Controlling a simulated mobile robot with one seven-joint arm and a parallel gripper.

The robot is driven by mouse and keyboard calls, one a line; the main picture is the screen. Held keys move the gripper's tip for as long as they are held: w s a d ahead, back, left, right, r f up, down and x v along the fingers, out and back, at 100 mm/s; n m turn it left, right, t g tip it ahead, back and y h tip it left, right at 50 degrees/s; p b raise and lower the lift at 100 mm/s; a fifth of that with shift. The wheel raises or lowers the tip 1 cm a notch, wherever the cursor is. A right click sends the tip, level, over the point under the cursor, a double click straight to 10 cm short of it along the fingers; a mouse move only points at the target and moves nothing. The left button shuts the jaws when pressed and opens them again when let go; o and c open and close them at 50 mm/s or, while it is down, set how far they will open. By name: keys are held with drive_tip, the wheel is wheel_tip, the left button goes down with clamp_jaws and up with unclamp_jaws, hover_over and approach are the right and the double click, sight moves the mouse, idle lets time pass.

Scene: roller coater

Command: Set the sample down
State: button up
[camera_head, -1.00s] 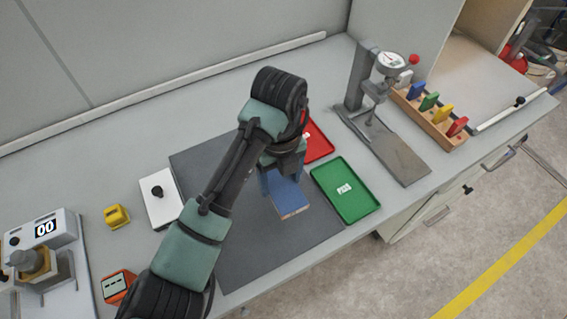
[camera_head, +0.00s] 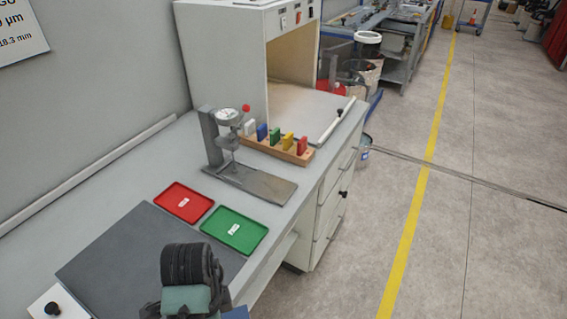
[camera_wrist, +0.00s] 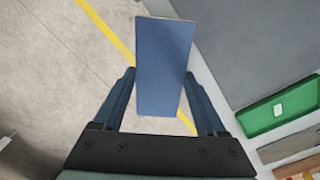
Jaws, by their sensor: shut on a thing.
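The sample is a flat blue panel (camera_wrist: 165,60), seen in the wrist view between the two fingers of my gripper (camera_wrist: 160,85). My gripper is shut on it. Behind the panel the wrist view shows concrete floor and a yellow line, with the bench edge to the right. In the head view only a corner of the blue panel (camera_head: 236,313) shows at the bottom edge, and my fingers are out of frame.
A dark grey mat (camera_head: 130,250) lies left of the trays. A dial gauge stand (camera_head: 262,183) stands behind them. A wooden rack (camera_head: 290,153) holds several coloured blocks near an open cabinet (camera_head: 293,80).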

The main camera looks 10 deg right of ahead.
drive_tip(key=s+d+f+n, duration=0.6)
drive_tip(key=d+f+n, duration=0.2)
drive_tip(key=n, duration=0.7)
drive_tip(key=shift+d+f+n, duration=0.3)
drive_tip(key=shift+f+n, duration=0.1)
drive_tip(key=shift+f, duration=0.55)
